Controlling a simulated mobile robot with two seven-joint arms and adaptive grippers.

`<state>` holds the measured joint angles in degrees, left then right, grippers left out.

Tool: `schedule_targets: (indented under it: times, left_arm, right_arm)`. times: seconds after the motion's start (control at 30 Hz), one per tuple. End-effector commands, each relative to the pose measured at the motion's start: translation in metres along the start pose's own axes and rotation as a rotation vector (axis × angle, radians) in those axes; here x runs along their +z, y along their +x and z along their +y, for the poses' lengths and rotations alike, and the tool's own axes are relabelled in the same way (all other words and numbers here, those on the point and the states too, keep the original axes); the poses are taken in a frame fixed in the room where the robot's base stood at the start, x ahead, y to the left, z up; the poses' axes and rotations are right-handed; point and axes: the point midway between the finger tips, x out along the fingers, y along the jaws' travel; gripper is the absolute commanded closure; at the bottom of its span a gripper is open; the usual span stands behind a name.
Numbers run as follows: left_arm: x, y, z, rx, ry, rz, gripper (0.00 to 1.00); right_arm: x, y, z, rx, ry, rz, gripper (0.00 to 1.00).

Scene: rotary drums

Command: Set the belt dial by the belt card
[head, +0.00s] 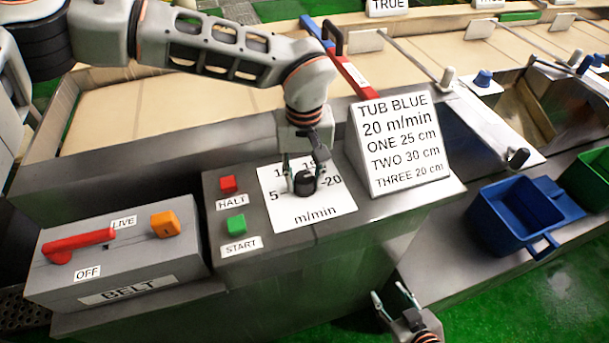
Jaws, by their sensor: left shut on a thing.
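The belt card (402,145) stands tilted on the console and reads TUB BLUE, 20 m/min, ONE 25 cm, TWO 30 cm, THREE 20 cm. Left of it is the white dial plate (312,217), marked m/min, with 5 at left, 15 at top and 20 at right; another number is partly covered. My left gripper (304,183) points down and is shut on the dark dial knob (308,184) at the plate's middle. The fingers partly cover the knob, and I cannot tell where its pointer stands. My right gripper (393,300) is open and empty, low in front of the console.
A red HALT button (228,184) and green START button (236,224) sit left of the dial. The BELT box (120,262) has a red lever (80,245) and an orange switch (165,224). A blue tub (522,215) stands right; tan belts run behind.

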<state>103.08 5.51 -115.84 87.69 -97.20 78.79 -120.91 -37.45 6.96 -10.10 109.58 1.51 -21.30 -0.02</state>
Motion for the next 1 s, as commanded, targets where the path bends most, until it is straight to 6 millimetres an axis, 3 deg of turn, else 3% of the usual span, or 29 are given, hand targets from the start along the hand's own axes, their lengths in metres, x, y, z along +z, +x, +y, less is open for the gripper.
schedule_targets:
  times: [0.67, 0.7, 0.73, 1.0]
  left_arm:
    - [-0.0016, -0.002, 0.0006, 0.002, 0.058, 0.005, 0.89]
    - [-0.0015, -0.002, 0.0006, 0.002, 0.058, 0.004, 0.58]
    - [-0.0014, -0.0019, 0.0006, 0.002, 0.058, 0.004, 0.51]
    - [-0.0006, -0.0007, 0.0001, 0.001, 0.057, 0.002, 0.51]
  right_arm:
    - [-0.0006, -0.0006, 0.0012, 0.004, 0.004, -0.001, 0.6]
    - [-0.0006, -0.0006, 0.0012, 0.003, 0.004, -0.001, 0.6]
    - [-0.0005, -0.0006, 0.0012, 0.003, 0.004, -0.001, 0.6]
    - [0.0003, -0.0009, 0.0018, 0.002, -0.001, -0.001, 0.6]
